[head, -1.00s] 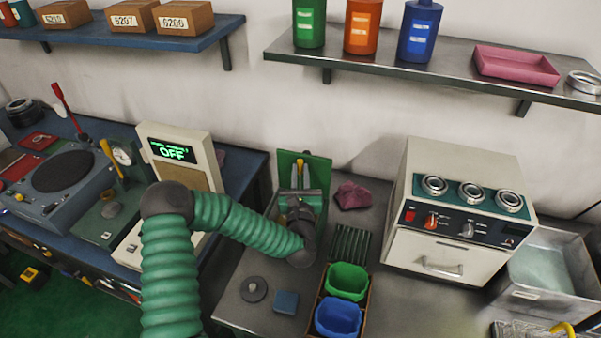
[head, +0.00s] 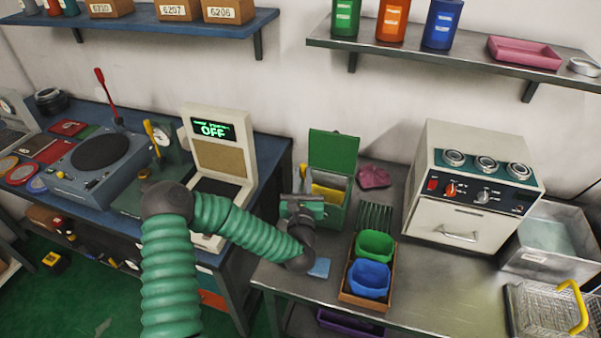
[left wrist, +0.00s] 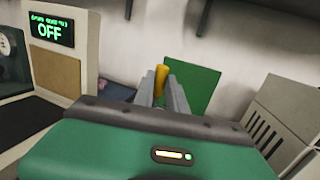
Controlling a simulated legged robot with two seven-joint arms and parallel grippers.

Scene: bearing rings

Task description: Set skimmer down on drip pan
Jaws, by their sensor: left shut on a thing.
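My left gripper (head: 303,203) is at the front left of an open green box (head: 340,150). In the left wrist view its two grey fingers (left wrist: 163,92) are shut on an upright yellow handle (left wrist: 161,78), which I take to be the skimmer's. The rest of the skimmer is hidden behind the gripper body. In the head view the gripper mostly hides what it holds. A dark ribbed flat piece (head: 375,216) lies right of the green box and may be the drip pan; I cannot tell for sure. My right gripper is not in view.
A holder with a green bin (head: 375,245) and a blue bin (head: 368,278) stands right of my forearm. A pink cloth (head: 374,177) lies behind. A cream machine (head: 470,190), metal tub (head: 550,240) and wire basket (head: 545,310) fill the right. The "OFF" panel (head: 215,140) stands left.

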